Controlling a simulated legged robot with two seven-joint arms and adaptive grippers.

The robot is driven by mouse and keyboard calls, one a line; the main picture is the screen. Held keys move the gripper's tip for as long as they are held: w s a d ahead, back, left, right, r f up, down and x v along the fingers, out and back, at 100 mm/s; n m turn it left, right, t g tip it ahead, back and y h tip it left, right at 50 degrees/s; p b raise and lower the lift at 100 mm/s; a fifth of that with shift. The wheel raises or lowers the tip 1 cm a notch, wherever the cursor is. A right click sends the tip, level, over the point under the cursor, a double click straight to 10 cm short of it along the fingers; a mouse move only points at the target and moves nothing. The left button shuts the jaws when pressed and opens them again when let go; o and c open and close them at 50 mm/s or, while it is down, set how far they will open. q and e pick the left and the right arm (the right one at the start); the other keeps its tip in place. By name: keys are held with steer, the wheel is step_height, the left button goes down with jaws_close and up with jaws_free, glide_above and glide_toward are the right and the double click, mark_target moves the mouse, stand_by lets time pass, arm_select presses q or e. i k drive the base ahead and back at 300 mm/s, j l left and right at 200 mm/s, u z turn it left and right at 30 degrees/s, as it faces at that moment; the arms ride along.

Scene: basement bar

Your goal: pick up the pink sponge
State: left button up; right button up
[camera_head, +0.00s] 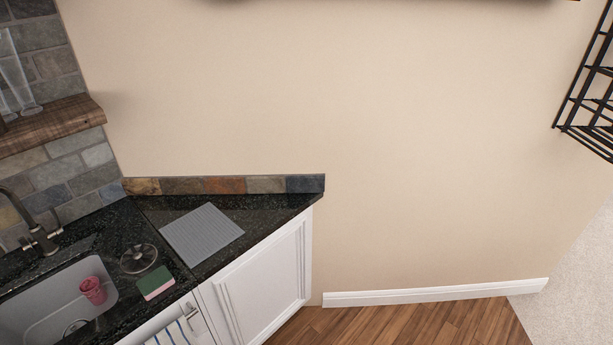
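The sponge (155,283) lies on the black counter at the lower left, near the counter's front edge. It has a green top and a pink side facing the front. It sits just right of the sink and below a glass lid. Nothing covers it. Neither of my grippers shows in the head view.
The sink (65,291) holds a pink cup (93,290). A dark faucet (40,238) stands behind it. A glass lid (138,259) and a grey ribbed mat (202,236) lie on the counter. A striped towel (172,334) hangs at the cabinet front. Wood floor (420,322) is clear at right.

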mark_target(159, 280)
steer(key=u, duration=1.35)
